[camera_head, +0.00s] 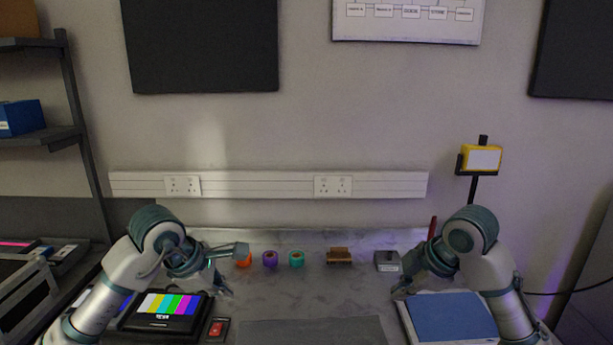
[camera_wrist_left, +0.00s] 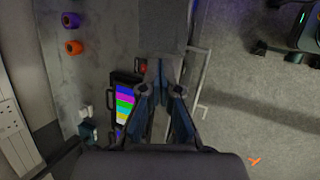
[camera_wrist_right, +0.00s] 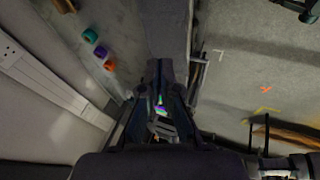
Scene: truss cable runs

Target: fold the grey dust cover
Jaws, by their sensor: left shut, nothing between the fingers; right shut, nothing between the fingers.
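The grey dust cover (camera_head: 311,331) lies flat at the front middle of the bench, cut off by the lower picture edge. It seems to be the dark grey sheet in the left wrist view (camera_wrist_left: 160,27) and in the right wrist view (camera_wrist_right: 168,25). My left gripper (camera_head: 224,288) is shut and empty, up and left of the cover, near the colour-bar monitor; its fingers also show in the left wrist view (camera_wrist_left: 161,68). My right gripper (camera_head: 400,289) is shut and empty, right of the cover; its fingers also show in the right wrist view (camera_wrist_right: 158,68).
The colour-bar monitor (camera_head: 165,314) and a small red-and-black device (camera_head: 217,329) are left of the cover. A blue-topped box (camera_head: 452,318) is at right. Tape rolls (camera_head: 270,259), a brown wooden item (camera_head: 339,256) and a grey box (camera_head: 386,261) line the back. The bench between is clear.

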